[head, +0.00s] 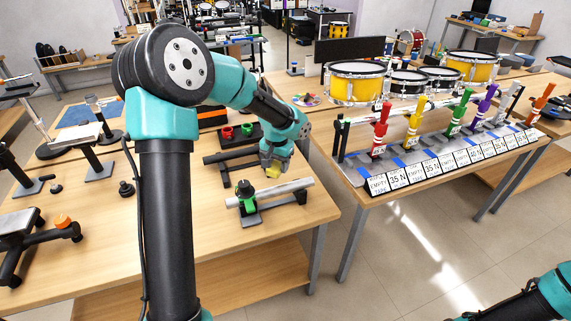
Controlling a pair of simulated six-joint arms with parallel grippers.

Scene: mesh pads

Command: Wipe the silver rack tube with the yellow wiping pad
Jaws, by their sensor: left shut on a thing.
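The silver rack tube (266,194) lies across a small dark stand near the right edge of the left table. A green clamp-like piece (246,196) sits at its left end. My left gripper (274,167) is just above and behind the tube, pointing down. It is shut on the yellow wiping pad (272,172), which shows only as a small yellow patch between the fingers. I cannot tell whether the pad touches the tube. My right arm shows at the bottom right corner, and its gripper is outside the picture.
Behind the tube are a black bar (226,155) and a dark tray with red and green cups (247,128). Dark stands crowd the table's left side. The right table holds a rack with colored handles (412,122) and several drums (357,82). A floor gap separates the tables.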

